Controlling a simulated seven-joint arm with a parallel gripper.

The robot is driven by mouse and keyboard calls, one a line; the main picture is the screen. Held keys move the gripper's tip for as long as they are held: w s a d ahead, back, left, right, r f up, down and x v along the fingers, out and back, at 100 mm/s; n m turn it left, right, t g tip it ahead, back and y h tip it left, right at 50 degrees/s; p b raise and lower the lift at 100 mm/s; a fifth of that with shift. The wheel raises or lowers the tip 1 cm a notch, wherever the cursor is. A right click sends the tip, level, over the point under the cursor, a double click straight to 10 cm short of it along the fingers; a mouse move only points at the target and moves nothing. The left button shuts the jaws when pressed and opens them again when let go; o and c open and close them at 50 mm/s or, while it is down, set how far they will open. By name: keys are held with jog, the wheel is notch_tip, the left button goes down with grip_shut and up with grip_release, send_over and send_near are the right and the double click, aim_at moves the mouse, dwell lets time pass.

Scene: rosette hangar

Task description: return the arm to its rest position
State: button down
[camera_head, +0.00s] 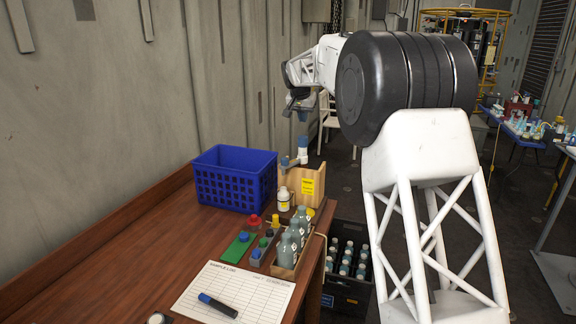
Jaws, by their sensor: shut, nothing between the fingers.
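My arm rises from the right in the head camera view and bends over toward the back of the wooden table. My gripper (292,108) hangs small and dark at the far end of the arm, above and behind the table's far end. It is shut with nothing held, and its fingertips are hard to make out at this size. It is apart from the blue basket (234,182) and the wooden box (305,188) with a yellow label below it.
The table (150,245) holds a sample sheet (235,289) with a blue marker (218,305), grey bottles (296,236) in a rack, a white bottle (283,199) and coloured knobs. A black crate of bottles (345,291) stands on the floor. A wall (120,90) runs along the left.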

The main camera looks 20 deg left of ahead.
jog(key=shift+f, duration=0.15)
jog(key=shift+s+f+t, duration=0.1)
jog(key=shift+f+t, duration=0.4)
jog(key=shift+t, duration=0.6)
jog(key=shift+f, duration=0.15)
jog(key=shift+f, duration=1.15)
jog(key=shift+f, duration=0.2)
dwell(1.2)
